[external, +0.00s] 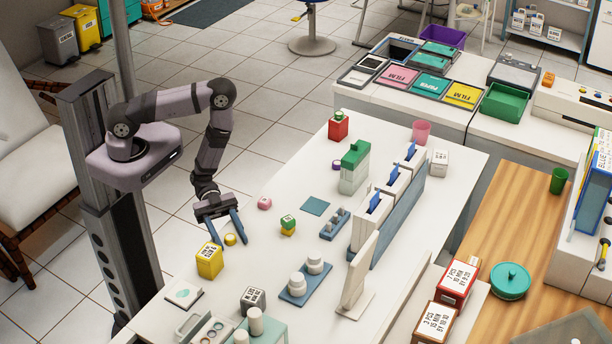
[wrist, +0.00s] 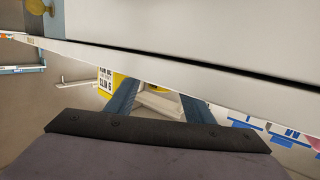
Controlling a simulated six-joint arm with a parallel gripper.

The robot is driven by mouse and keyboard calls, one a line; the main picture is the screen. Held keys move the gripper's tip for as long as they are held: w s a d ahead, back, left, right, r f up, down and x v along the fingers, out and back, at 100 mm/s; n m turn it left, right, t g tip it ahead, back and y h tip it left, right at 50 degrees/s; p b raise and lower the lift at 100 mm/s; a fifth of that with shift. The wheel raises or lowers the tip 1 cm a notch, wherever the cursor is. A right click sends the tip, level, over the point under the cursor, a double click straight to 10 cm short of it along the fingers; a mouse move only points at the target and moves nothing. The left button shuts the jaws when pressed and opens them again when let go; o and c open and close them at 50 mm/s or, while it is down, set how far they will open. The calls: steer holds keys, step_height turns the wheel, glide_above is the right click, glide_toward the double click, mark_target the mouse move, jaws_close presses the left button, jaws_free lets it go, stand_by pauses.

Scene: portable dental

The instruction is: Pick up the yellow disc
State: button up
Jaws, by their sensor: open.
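The yellow disc (external: 230,240) is small and lies on the white table near its left edge. My gripper (external: 228,243) points down with its two blue fingers spread, and in the external view the disc shows between them. I cannot tell how high the fingertips are above the table or whether they touch the disc. I cannot make out the disc for sure there.
A yellow box (external: 209,261) stands close to the left finger. A green and yellow block (external: 288,225) and a pink piece (external: 265,203) lie to the right. A blue tray (external: 294,291) with white jars is nearer the front. Bare table lies between these things.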

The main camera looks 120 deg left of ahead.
mark_target(230, 237)
steer(key=c, duration=1.1)
steer(key=shift+r, duration=0.1)
steer(key=shift+r, duration=4.9)
